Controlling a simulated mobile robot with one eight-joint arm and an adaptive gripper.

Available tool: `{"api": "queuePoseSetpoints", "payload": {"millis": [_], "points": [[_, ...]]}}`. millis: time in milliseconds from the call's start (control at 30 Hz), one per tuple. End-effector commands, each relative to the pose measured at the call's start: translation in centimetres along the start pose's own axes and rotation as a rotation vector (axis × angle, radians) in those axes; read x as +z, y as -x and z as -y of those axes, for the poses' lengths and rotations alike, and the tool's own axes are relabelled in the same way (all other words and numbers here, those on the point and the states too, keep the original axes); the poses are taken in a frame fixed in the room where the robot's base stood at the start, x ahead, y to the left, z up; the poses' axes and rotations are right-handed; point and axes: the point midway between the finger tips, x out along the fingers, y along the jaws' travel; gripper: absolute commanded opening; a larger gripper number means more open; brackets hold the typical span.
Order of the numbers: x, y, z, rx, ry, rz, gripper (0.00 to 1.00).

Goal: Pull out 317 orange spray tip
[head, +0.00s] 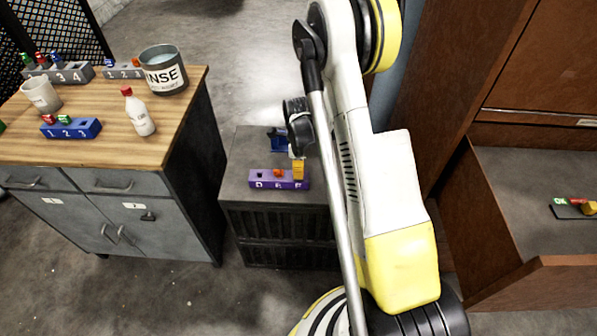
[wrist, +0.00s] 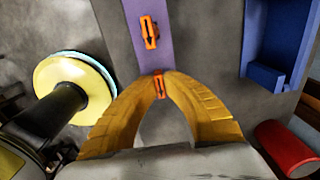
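A purple block (head: 262,180) with lettered slots sits on top of a dark grey cabinet. It also shows in the wrist view (wrist: 134,10), with one orange spray tip (wrist: 149,32) standing in it; that tip shows in the head view too (head: 278,173). My gripper (wrist: 159,74) has its yellow fingers closed around a second orange spray tip (wrist: 160,88) at the block's near end in the wrist view. In the head view my gripper (head: 298,178) is at the block's right end. No number is readable on either tip. Whether the held tip is still seated is hidden.
A blue holder (wrist: 282,38) stands beside the block. A black part with a cream disc (wrist: 72,84) and a red cylinder (wrist: 285,148) flank my fingers. A wooden bench (head: 90,120) stands left. An open brown drawer (head: 530,190) is at right.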

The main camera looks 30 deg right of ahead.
Motion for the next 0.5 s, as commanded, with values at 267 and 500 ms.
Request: {"api": "queuePoseSetpoints", "payload": {"millis": [267,500], "points": [[0.0,0.06,-0.01,0.0,0.0,0.0,0.0],[-0.01,0.54,-0.02,0.0,0.0,0.0,0.0]]}}
